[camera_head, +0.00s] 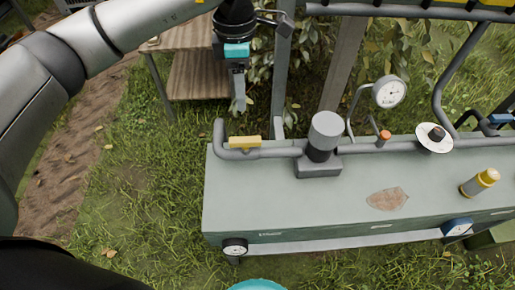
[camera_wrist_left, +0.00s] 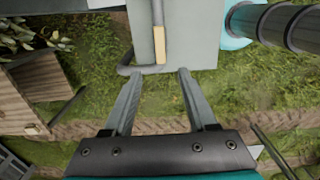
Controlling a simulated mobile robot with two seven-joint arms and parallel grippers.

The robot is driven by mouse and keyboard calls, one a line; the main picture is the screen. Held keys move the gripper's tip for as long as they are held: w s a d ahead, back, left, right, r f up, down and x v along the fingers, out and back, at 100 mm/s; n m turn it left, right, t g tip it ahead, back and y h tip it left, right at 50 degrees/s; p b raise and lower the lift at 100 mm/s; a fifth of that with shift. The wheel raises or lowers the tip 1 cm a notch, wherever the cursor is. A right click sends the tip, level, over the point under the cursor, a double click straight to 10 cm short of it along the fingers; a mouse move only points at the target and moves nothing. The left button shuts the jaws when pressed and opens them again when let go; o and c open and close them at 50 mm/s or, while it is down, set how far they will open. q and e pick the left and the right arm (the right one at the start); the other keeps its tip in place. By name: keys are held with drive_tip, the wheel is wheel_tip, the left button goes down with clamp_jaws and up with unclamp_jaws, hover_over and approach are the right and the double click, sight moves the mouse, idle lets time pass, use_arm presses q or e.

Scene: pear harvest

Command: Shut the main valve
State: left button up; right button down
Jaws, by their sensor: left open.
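A yellow lever handle (camera_head: 245,141), the likeliest main valve, lies along the grey pipe at the left end of the green-grey bench (camera_head: 275,205). It also shows in the left wrist view (camera_wrist_left: 160,45), lengthwise beside the pipe. My left gripper (camera_head: 240,106) hangs above and behind the bench's left end, apart from the lever. In the left wrist view its two fingers (camera_wrist_left: 157,62) are spread with nothing between them, and the lever shows beyond the fingertips. My right gripper is not in view.
A grey cylinder (camera_head: 326,132) stands on the pipe right of the lever. A gauge (camera_head: 389,91), a white-and-black knob (camera_head: 434,137) and a yellow-capped bottle (camera_head: 479,183) are further right. Metal posts and foliage stand behind. A wooden table (camera_head: 198,75) is behind left.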

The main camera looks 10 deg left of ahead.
sight(245, 139)
use_arm(q)
wheel_tip(245, 139, down, 16)
drive_tip(key=shift+d+r+b, duration=0.1)
drive_tip(key=shift+r+b, duration=0.15)
drive_tip(key=shift+b, duration=0.35)
clamp_jaws()
idle(0.3)
